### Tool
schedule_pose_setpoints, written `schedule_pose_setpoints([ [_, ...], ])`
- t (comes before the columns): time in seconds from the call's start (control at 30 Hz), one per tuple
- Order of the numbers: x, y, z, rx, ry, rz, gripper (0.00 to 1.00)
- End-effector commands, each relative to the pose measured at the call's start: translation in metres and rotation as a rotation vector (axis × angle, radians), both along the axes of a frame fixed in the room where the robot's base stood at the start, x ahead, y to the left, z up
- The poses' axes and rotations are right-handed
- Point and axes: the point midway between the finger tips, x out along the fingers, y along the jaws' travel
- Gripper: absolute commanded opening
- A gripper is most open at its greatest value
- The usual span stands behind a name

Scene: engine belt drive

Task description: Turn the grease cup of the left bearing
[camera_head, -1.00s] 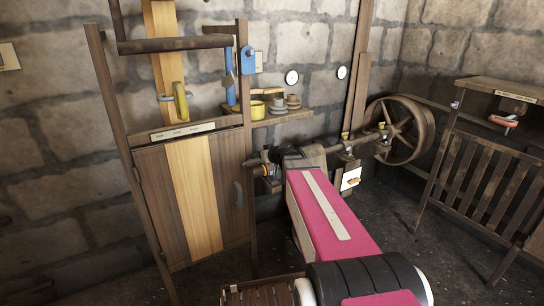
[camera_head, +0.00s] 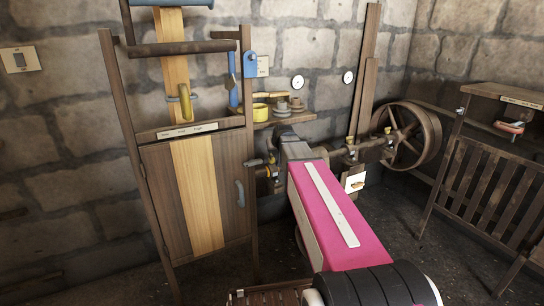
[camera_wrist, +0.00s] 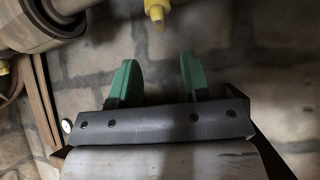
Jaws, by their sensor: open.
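Two small yellow grease cups stand on the bearings of the dark shaft left of the spoked wheel: a left one (camera_head: 349,140) and a right one (camera_head: 387,130). My arm reaches toward the shaft from the front, and its far end hides part of the shaft; my gripper's fingers cannot be made out in the head view. In the wrist view my gripper (camera_wrist: 159,75) is open, two green fingers apart with nothing between them.
The spoked wheel (camera_head: 406,136) is at the shaft's right end. A wooden cabinet (camera_head: 160,200) stands left of my arm, and a small shelf (camera_head: 265,124) with bowls is on the stone wall. A slatted wooden stand (camera_head: 480,170) is at right. Dark floor is clear between.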

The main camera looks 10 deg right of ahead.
Motion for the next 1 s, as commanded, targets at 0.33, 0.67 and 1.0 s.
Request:
schedule_pose_setpoints([
  [0.33,0.046,0.005,-0.044,0.001,0.001,0.001,0.43],
  [0.67,0.062,0.006,-0.062,0.001,0.0,0.001,0.43],
  [1.0,0.061,0.006,-0.062,0.0,0.0,0.001,0.12],
])
